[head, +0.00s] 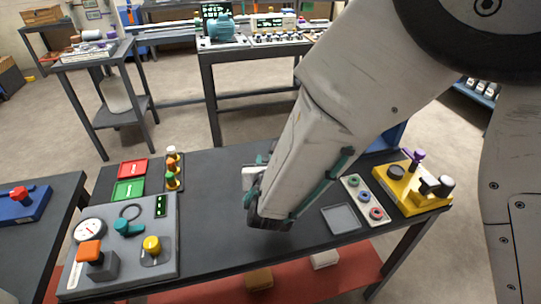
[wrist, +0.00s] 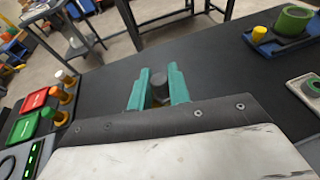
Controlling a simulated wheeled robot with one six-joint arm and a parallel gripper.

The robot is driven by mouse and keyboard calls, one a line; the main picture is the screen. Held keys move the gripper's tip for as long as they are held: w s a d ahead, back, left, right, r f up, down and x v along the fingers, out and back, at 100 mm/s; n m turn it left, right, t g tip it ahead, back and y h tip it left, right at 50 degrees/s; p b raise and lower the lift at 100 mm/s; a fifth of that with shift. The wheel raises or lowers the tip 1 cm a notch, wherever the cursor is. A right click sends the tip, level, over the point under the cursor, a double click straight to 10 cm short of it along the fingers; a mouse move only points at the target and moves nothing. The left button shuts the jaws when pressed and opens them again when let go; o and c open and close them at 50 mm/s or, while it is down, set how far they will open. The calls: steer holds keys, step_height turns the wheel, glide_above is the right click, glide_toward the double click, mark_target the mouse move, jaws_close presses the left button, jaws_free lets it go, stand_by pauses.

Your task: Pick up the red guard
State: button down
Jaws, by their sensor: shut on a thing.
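In the wrist view my gripper (wrist: 160,78) has two teal fingers closed on a dark grey cylinder (wrist: 159,88), over the dark table top. How far it is above the table I cannot tell. In the head view my arm hides most of the gripper and what it holds. I cannot make out a red guard for certain. A flat red plate (head: 133,168) lies at the table's left, behind a green plate (head: 128,189); the red plate also shows in the wrist view (wrist: 34,99). My gripper is to the right of both plates.
A grey panel (head: 164,212) with a gauge and knobs fills the table's front left. Small capped posts (head: 171,168) stand behind it. A grey tray (head: 341,219), a button strip (head: 363,198) and a yellow block (head: 412,194) are at right. The table's middle left is clear.

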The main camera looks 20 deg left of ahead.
steer(key=shift+f, duration=0.5)
steer(key=shift+f, duration=0.1)
steer(key=c, duration=1.3)
jaws_free()
steer(key=shift+f, duration=0.1)
